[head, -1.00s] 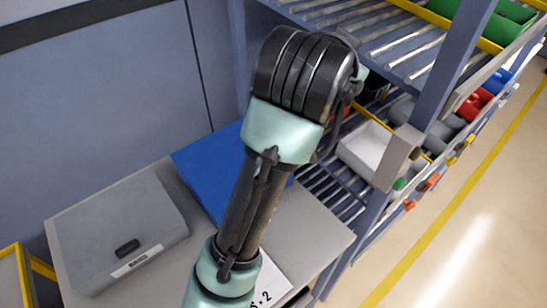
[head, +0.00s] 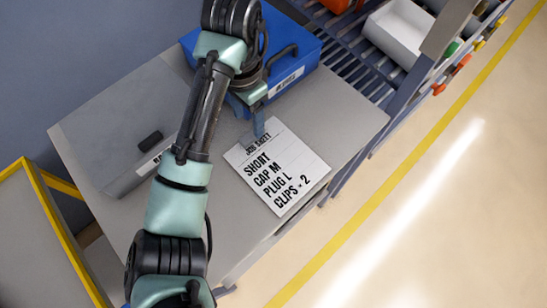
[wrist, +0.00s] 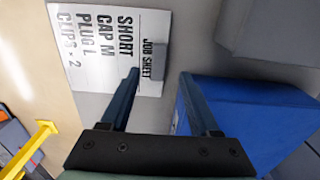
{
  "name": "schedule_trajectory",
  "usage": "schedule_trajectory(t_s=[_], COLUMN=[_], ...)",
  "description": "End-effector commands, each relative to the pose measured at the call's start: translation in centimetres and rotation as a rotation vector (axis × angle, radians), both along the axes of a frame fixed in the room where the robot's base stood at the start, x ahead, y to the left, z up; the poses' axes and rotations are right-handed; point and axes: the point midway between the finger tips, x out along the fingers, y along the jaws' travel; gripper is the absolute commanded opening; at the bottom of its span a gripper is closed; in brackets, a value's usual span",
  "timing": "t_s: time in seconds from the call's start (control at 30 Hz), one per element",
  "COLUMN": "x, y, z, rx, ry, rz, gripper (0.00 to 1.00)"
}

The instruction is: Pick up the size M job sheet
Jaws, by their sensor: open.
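The job sheet (head: 285,172) is white with black lines reading SHORT, CAP M, PLUG L and CLIPS × 2. It lies flat on the grey table (head: 345,125). In the wrist view the sheet (wrist: 105,45) is at the upper left, its heading end toward my gripper. My gripper (wrist: 159,75) is open and empty, with one fingertip overlapping the sheet's heading edge in the picture. In the head view my gripper (head: 258,128) is over that same top edge. I cannot tell whether the fingers touch the paper.
A blue case (head: 290,72) stands behind the sheet, close beside one finger in the wrist view (wrist: 250,115). A grey case (head: 125,125) lies on the table's left. A roller rack with a white bin (head: 395,32) stands at the back right. The floor to the right is clear.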

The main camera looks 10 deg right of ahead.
Motion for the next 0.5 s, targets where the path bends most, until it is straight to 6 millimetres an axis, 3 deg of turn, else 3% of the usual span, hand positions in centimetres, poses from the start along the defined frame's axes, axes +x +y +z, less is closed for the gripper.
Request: schedule_trajectory(t_s=[0.3, 0.5], x=[-0.2, -0.1], y=[-0.5, -0.3], z=[-3.9, -5.2], rx=[-0.003, -0.001], ry=[0.002, -0.001], rz=[-0.002, 0.000], gripper=[0.62, 0.62])
